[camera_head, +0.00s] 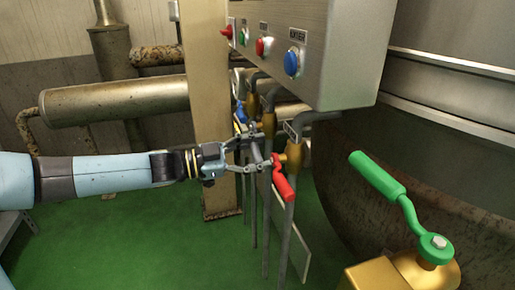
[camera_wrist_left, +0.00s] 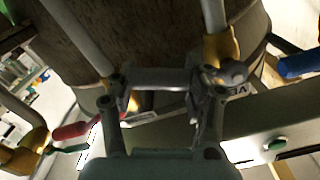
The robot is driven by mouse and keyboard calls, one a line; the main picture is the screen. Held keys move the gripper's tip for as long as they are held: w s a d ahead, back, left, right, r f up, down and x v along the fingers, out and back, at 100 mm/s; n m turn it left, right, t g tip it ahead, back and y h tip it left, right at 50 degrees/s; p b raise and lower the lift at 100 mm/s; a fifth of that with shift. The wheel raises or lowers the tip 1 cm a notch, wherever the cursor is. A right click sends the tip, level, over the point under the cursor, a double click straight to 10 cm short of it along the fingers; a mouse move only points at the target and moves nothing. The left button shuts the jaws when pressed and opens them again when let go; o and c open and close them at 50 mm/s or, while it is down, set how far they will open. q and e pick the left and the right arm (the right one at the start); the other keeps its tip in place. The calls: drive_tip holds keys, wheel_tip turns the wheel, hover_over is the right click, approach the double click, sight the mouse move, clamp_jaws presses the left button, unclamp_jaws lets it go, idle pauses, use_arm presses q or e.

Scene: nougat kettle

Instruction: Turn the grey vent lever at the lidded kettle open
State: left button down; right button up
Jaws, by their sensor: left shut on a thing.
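The grey vent lever (camera_wrist_left: 160,78) lies across between the fingers of my left gripper (camera_wrist_left: 162,98) in the left wrist view. One end of it meets a brass valve (camera_wrist_left: 222,48) on a grey pipe, beside a partly covered label. In the head view my left gripper (camera_head: 259,151) reaches in from the left and is shut on the lever, at the row of upright pipes; its fingers hide part of the lever. A rusty curved kettle wall (camera_head: 335,190) stands just right of the pipes; its lid cannot be made out. My right gripper is not in view.
A red-handled valve (camera_head: 283,181) sits close to the right of my gripper, and a blue handle (camera_head: 241,112) is behind it. A grey button box (camera_head: 335,45) hangs above. A green-handled brass valve (camera_head: 378,177) stands at front right.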

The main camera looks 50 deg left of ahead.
use_arm(q)
drive_tip(key=shift+a+f+m, duration=0.15)
drive_tip(key=shift+f+m, duration=0.35)
drive_tip(key=m, duration=0.1)
drive_tip(key=a+f+m+b, duration=0.1)
drive_tip(key=shift+w+f+m, duration=0.25)
drive_tip(key=shift+f+m, duration=0.05)
drive_tip(key=shift+w+a+f+m+b, duration=0.45)
drive_tip(key=shift+a+m, duration=0.35)
drive_tip(key=shift+m, duration=0.75)
drive_tip(key=shift+w+a+f+m+b, duration=0.5)
drive_tip(key=shift+a+m, duration=0.35)
drive_tip(key=shift+m, duration=0.75)
drive_tip(key=shift+w+a+f+m+b, duration=0.35)
drive_tip(key=shift+a+m+b, duration=0.35)
drive_tip(key=shift+m, duration=0.85)
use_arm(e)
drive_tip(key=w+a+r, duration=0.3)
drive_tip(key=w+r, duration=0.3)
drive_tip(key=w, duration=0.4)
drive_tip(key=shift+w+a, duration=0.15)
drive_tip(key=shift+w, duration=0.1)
use_arm(q)
drive_tip(key=shift+a, duration=0.1)
drive_tip(key=c, duration=0.5)
unclamp_jaws()
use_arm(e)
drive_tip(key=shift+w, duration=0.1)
use_arm(q)
drive_tip(key=v, duration=1.2)
